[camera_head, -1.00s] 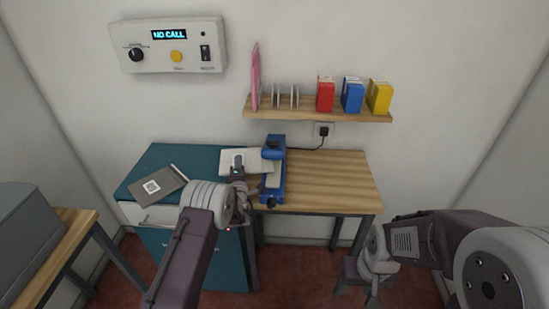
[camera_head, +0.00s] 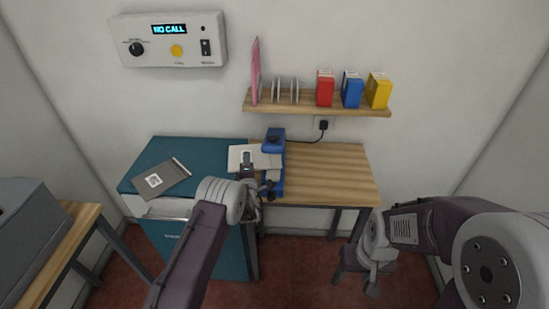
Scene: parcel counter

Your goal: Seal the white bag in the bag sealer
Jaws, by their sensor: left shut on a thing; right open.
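The white bag (camera_head: 237,157) lies flat over the right part of the teal cabinet top, its right end at the bag sealer. The blue bag sealer (camera_head: 276,178) stands at the left end of the wooden table. Its upper arm is over the bag's right end; whether it presses on the bag is too small to tell. My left gripper (camera_head: 247,160) is shut on the white bag, just left of the sealer. My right gripper (camera_head: 371,284) is open and empty, low in front of the table's right side.
A grey mailer with a square label (camera_head: 165,178) lies on the teal cabinet (camera_head: 160,151). The wooden table (camera_head: 330,175) is clear right of the sealer. A shelf (camera_head: 310,104) with several coloured boxes hangs above. A grey box (camera_head: 28,225) stands at left.

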